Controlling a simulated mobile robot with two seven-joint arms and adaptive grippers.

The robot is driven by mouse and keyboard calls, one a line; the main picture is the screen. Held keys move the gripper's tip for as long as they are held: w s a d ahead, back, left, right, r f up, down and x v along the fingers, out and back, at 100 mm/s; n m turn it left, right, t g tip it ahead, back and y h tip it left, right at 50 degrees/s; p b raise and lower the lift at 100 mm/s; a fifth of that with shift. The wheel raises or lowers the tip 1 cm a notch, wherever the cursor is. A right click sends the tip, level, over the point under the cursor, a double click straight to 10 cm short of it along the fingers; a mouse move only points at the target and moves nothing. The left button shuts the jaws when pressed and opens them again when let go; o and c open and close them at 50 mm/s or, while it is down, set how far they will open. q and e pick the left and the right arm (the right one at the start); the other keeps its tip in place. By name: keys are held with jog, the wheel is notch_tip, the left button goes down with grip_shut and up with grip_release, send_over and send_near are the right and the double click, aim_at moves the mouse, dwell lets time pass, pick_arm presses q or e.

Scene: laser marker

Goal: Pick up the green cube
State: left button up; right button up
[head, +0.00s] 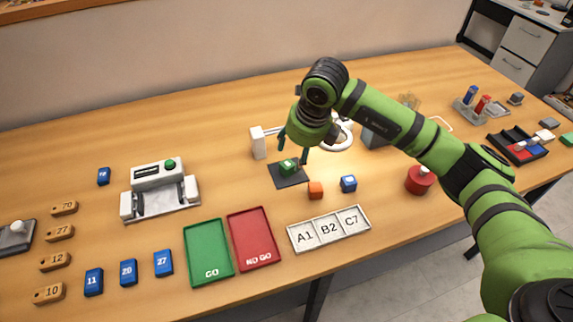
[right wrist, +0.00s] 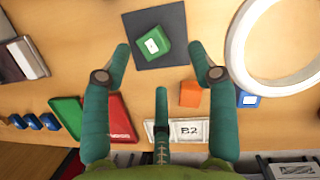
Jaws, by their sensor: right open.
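The green cube (head: 288,167) sits on a dark square mat (head: 290,181) near the middle of the table. In the right wrist view the green cube (right wrist: 147,39) lies ahead of the fingertips, on the dark mat (right wrist: 176,52), turned a little. My right gripper (head: 294,150) is above the cube, fingers pointing down. In the right wrist view my right gripper (right wrist: 162,62) is open and empty, its fingers spread wider than the cube. I cannot tell the exact height gap. My left gripper is not in view.
An orange cube (head: 316,190) and a blue cube (head: 348,183) stand just right of the mat. A white ring (head: 337,142) and a white post (head: 257,143) are close behind. Green (head: 208,252) and red (head: 253,238) trays and a labelled tray (head: 329,229) lie in front.

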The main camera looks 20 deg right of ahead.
aim_at(288, 164)
jog(key=p+x, duration=0.1)
jog(key=x, duration=0.1)
jog(key=a+x, duration=0.1)
jog(key=x, duration=0.1)
jog(key=shift+f+p, duration=0.25)
jog(key=shift+p, duration=0.15)
jog(key=shift+w+f, duration=0.2)
jog(key=shift+f, duration=0.15)
jog(key=c, duration=0.8)
jog(key=shift+c, duration=0.3)
